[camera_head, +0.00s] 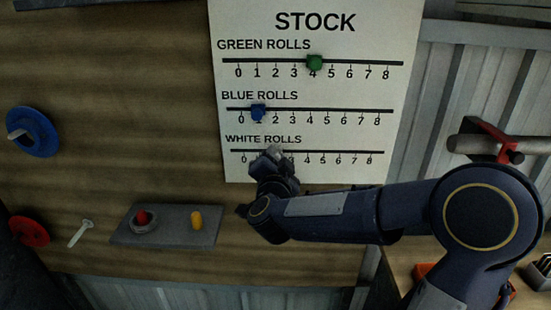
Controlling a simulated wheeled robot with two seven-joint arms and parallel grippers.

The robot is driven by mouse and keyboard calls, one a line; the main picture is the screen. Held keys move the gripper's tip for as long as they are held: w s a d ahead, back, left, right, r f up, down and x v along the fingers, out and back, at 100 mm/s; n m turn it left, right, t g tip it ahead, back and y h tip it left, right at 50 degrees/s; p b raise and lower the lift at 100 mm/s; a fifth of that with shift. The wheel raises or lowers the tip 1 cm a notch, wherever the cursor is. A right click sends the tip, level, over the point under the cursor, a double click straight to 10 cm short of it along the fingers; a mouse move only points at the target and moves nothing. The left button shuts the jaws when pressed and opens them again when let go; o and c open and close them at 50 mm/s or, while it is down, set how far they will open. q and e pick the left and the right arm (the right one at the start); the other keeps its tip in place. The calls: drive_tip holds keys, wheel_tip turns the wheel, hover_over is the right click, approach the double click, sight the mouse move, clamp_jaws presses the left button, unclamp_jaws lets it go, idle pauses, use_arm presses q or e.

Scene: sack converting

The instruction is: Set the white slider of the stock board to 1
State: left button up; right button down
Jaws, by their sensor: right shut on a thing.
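The stock board (400,110) is a white panel with three scales from 0 to 8. The green slider (314,62) is at 4 and the blue slider (258,112) is at about 1. My right gripper (270,156) is at the white rolls scale, shut on the white slider, between about 1 and 3. The gripper covers the slider and the numbers there, so I cannot tell its exact place. My left gripper is not in view.
A grey plate (165,233) with a red button (142,217) and a yellow switch (196,220) is below left of the board. A blue disc (33,132) and a red disc (28,231) are at the far left. A red and grey tool (490,141) is at the right.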

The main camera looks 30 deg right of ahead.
sight(260, 151)
drive_tip(key=shift+w+a, duration=0.55)
drive_tip(key=shift+a, duration=0.35)
drive_tip(key=shift+w+a, duration=0.55)
drive_tip(key=shift+a, duration=0.3)
drive_tip(key=c, duration=1.2)
unclamp_jaws()
drive_tip(key=b+v, duration=0.1)
drive_tip(key=v, duration=0.7)
drive_tip(key=shift+d, duration=0.15)
